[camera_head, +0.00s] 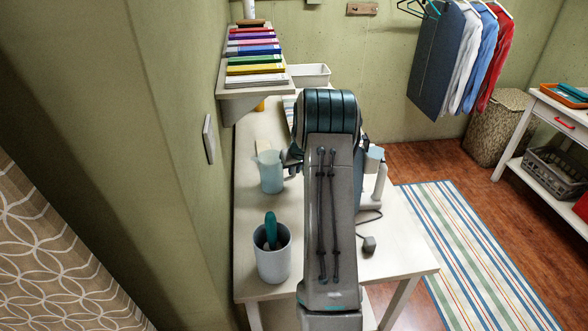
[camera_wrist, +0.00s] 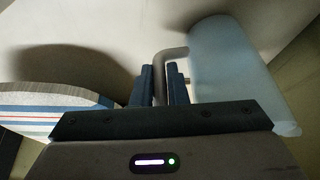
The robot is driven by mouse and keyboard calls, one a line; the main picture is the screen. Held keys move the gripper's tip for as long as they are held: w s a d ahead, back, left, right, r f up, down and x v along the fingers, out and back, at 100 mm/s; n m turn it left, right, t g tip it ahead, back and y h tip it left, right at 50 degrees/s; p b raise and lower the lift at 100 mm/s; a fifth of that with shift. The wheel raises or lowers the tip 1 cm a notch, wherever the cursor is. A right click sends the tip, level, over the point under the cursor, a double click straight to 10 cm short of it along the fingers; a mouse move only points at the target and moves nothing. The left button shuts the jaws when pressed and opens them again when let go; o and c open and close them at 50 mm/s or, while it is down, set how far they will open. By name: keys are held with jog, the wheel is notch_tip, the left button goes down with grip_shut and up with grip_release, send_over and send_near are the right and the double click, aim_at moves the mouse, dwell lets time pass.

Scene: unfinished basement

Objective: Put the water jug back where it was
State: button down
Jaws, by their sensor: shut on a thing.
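The water jug (camera_head: 270,172), pale blue and translucent, is upright at the left side of the white table (camera_head: 262,290), just left of my arm. In the wrist view the jug (camera_wrist: 238,68) is large at the right, with its grey handle (camera_wrist: 166,56) toward the fingers. My gripper (camera_wrist: 163,82) is shut on this handle, one dark blue finger on each side. In the head view my arm hides most of the gripper (camera_head: 291,160). I cannot tell whether the jug's base touches the table.
A grey-blue pot (camera_head: 272,262) with a teal-handled item stands at the table's near left. A light grey appliance (camera_head: 377,178) stands right of my arm. A shelf of coloured books (camera_head: 252,75) and a white bin (camera_head: 310,75) are behind. A striped rug (camera_head: 470,250) lies right.

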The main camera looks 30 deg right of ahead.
jog(key=c, duration=1.8)
grip_release()
jog(key=shift+f, duration=0.2)
jog(key=shift+c, duration=0.2)
jog(key=o, duration=0.4)
jog(key=shift+r, duration=0.1)
jog(key=shift+r, duration=0.1)
jog(key=b+v, duration=0.2)
jog(key=v, duration=1)
jog(key=s+a+r+n, duration=0.1)
jog(key=s+a+r, duration=0.15)
jog(key=a, duration=0.35)
jog(key=s+a+r, duration=0.2)
jog(key=a+r, duration=0.1)
jog(key=a, duration=0.3)
jog(key=s+a+n, duration=0.1)
jog(key=s+a, duration=0.9)
jog(key=s, duration=0.2)
jog(key=s+a+n+g+y, duration=0.1)
jog(key=s+a, duration=0.9)
jog(key=s, duration=0.2)
jog(key=shift+s+r, duration=0.3)
jog(key=shift+s, duration=0.1)
